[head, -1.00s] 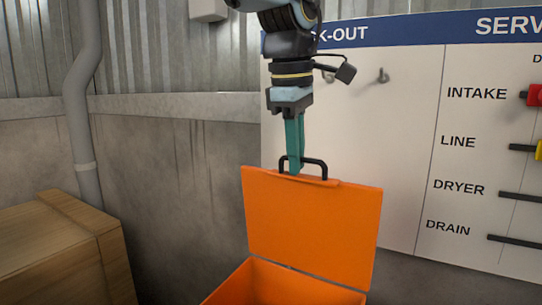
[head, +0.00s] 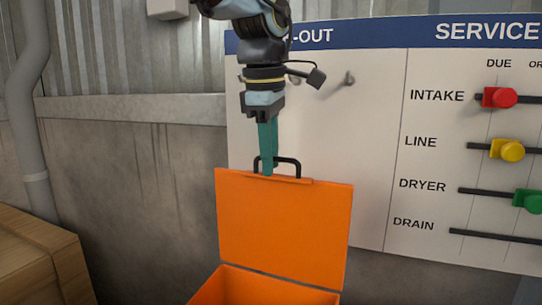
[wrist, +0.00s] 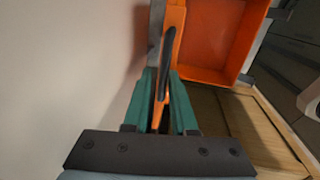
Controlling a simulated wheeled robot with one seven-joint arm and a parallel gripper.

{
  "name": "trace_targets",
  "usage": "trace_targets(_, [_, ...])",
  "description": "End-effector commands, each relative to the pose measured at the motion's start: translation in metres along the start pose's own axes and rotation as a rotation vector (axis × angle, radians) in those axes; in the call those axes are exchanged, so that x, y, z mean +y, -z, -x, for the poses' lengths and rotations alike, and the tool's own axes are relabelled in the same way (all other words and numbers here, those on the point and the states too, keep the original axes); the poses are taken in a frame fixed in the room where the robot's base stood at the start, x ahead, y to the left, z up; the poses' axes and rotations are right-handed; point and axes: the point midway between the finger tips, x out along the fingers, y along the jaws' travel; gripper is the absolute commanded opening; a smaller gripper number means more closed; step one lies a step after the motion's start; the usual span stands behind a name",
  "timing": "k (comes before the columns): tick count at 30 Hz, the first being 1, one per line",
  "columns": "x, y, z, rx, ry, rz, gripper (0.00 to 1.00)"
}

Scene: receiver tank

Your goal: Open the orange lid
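The orange lid (head: 284,225) stands upright on its orange box (head: 262,289), swung open at the hinge line. A black handle (head: 290,163) sits on the lid's top edge. My gripper (head: 267,172) points down at the left part of this handle. In the wrist view, the green fingers (wrist: 165,85) lie on either side of the black handle (wrist: 168,62) and the lid's edge. I cannot tell whether they press on the handle or only straddle it. The open box interior (wrist: 215,40) also shows there.
A white service board (head: 375,140) with red, yellow and green sliders hangs behind the lid. A wooden crate (head: 40,265) stands at the left, near a grey pipe (head: 35,120). Wall space between crate and lid is clear.

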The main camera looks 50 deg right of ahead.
Motion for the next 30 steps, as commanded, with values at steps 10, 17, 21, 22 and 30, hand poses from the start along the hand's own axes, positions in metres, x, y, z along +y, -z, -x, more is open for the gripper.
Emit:
trace_targets(10, [0.001, -0.001, 0.011, -0.001, -0.005, -0.001, 0.25])
trace_targets(17, [0.001, -0.002, 0.052, -0.002, -0.007, -0.003, 0.25])
trace_targets(21, [0.001, -0.001, 0.079, -0.002, -0.006, -0.002, 0.25])
trace_targets(22, [0.0, -0.001, 0.084, -0.002, -0.006, -0.002, 0.25])
trace_targets(30, [0.0, -0.001, 0.108, -0.001, -0.002, -0.001, 0.25])
